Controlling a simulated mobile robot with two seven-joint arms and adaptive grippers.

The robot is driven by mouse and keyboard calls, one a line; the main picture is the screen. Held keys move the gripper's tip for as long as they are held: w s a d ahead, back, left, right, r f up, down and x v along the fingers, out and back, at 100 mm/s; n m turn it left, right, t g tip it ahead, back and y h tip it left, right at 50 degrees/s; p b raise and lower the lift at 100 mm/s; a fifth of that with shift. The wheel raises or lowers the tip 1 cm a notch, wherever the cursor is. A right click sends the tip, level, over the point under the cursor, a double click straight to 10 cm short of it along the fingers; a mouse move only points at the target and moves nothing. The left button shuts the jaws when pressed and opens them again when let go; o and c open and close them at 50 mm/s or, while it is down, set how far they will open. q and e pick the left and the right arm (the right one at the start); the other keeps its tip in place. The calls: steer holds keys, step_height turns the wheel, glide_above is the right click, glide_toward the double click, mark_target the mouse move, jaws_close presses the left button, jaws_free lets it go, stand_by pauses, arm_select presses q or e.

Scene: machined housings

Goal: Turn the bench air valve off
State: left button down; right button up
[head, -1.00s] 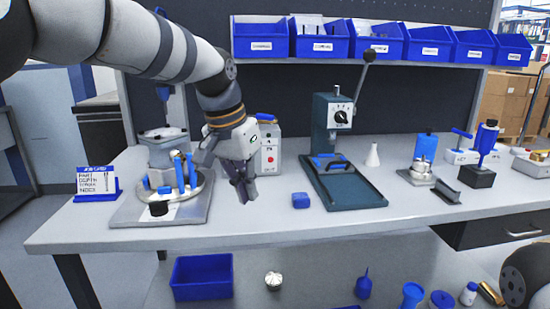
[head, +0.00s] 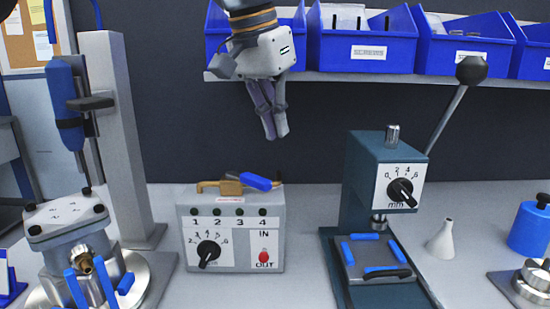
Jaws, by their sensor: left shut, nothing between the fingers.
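The bench air valve is a brass fitting (head: 208,186) with a blue lever handle (head: 257,181), on top of a grey control box (head: 234,229) in the head view. The handle points to the right, roughly along the brass body and angled slightly toward me. A label sits below the valve but is too small to read. My left gripper (head: 275,134) hangs above and a little right of the valve, fingers pointing down. Its fingers are together and empty, clear of the handle. My right gripper is not in view.
A clamped housing (head: 70,234) stands left, beside a grey column (head: 116,140). A green press (head: 383,180) with a long lever (head: 447,119) stands right, with a white funnel (head: 441,240) beyond it. Blue bins (head: 362,40) line the shelf above, close to my left arm.

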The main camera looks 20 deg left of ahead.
mark_target(247, 179)
arm_select(q)
steer(key=x, duration=0.7)
steer(key=shift+a+f, duration=0.1)
steer(key=shift+f, duration=0.15)
steer(key=s, duration=0.1)
steer(key=s+a+r+p, duration=0.1)
steer(key=shift+s, duration=0.3)
steer(key=shift+s+a+f, duration=0.25)
steer(key=shift+s, duration=0.2)
steer(key=shift+w+f, duration=0.15)
steer(key=shift+f, duration=0.1)
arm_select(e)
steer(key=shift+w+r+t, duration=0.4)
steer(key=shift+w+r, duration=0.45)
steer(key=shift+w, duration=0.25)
